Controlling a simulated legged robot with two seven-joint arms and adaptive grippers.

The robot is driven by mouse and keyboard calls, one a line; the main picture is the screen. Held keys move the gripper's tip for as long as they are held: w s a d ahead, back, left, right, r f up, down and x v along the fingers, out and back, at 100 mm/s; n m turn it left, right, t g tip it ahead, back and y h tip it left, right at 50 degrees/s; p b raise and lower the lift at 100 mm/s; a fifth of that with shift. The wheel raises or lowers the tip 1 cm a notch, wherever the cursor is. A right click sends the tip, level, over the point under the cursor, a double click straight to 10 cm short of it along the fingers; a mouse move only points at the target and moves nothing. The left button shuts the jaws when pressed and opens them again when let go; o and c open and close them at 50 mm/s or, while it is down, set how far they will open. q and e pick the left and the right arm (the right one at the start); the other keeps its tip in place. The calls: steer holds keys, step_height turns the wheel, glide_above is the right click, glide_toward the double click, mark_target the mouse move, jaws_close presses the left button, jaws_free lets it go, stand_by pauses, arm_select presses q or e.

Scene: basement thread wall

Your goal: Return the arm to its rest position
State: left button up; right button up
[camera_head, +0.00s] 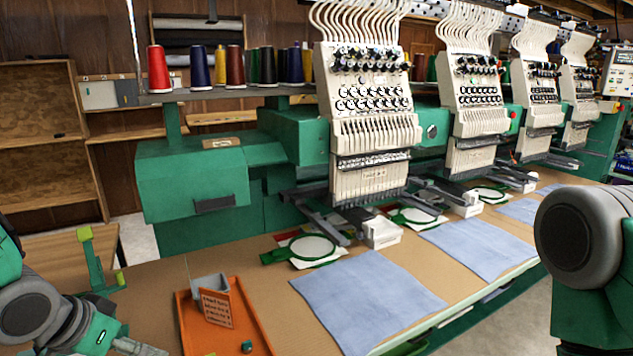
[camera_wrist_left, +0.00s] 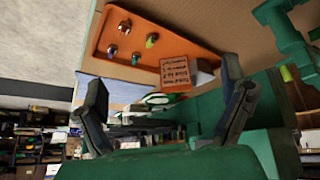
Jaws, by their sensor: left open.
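My left arm comes in at the lower left of the head view, and its gripper (camera_head: 138,347) is partly cut off by the bottom edge, left of the orange tray (camera_head: 184,322). In the left wrist view the two dark fingers of this gripper (camera_wrist_left: 166,108) stand wide apart with nothing between them. The orange tray also shows beyond the fingers in that view (camera_wrist_left: 172,27). My right arm shows only as a large grey joint and green link at the right of the head view; its gripper is out of view.
The tray holds a lettered orange card (camera_head: 216,308), a grey bin (camera_head: 209,282) and small spools (camera_wrist_left: 124,26). A green stand (camera_head: 97,268) rises near my left arm. Blue cloth (camera_head: 368,300), green hoops (camera_head: 312,247) and embroidery heads (camera_head: 367,130) lie to the right.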

arm_select(q)
steer(key=s+d+f+n+g+y, duration=0.1)
steer(key=s+d+f+n+g, duration=0.15)
steer(key=s+f, duration=0.95)
steer(key=s+d+f+n+g+y, duration=0.1)
steer(key=s+f+g, duration=0.2)
steer(key=s+f, duration=0.95)
steer(key=shift+m+t, duration=0.25)
steer(key=shift+m, duration=0.5)
steer(key=shift+w+d+f+b, duration=0.2)
steer(key=shift+w+f+b, duration=0.15)
steer(key=shift+f+b, duration=0.6)
steer(key=shift+w+d+f+b, duration=0.15)
steer(key=shift+w+f+b, duration=0.25)
steer(key=shift+f+b, duration=0.55)
steer(key=shift+w+d+f+b, duration=0.2)
steer(key=shift+w+f+b, duration=0.25)
steer(key=shift+b, duration=0.85)
arm_select(e)
step_height(320, 180, down, 7)
steer(key=shift+w+d+r, duration=0.15)
steer(key=shift+r, duration=0.05)
arm_select(q)
steer(key=shift+s+a+f, duration=0.1)
steer(key=shift+a+f, duration=0.1)
steer(key=shift+a, duration=0.05)
arm_select(e)
steer(key=shift+a+r, duration=0.1)
steer(key=shift+a, duration=0.15)
